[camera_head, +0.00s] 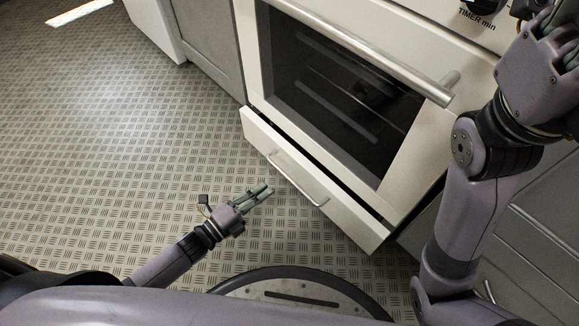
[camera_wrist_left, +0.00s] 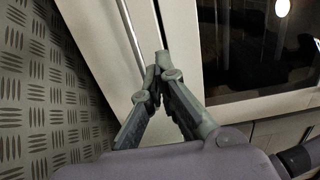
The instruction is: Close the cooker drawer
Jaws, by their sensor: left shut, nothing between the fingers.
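The white cooker drawer (camera_head: 310,185) is the low front under the oven door. It stands out a little, with a dark gap along its top edge. Its silver bar handle (camera_head: 297,180) runs along the front. My left gripper (camera_head: 268,190) is shut and empty, just in front of the drawer near the handle; I cannot tell whether it touches. In the left wrist view the shut fingertips (camera_wrist_left: 159,62) overlap the pale drawer front (camera_wrist_left: 95,35) near the gap. My right gripper (camera_head: 545,55) is high at the right edge, its fingers mostly cut off.
The oven door (camera_head: 345,90) is shut above the drawer, with a thick bar handle (camera_head: 370,52) sticking out. Grey cabinets (camera_head: 208,40) flank the cooker. The patterned metal floor (camera_head: 110,130) is clear to the left.

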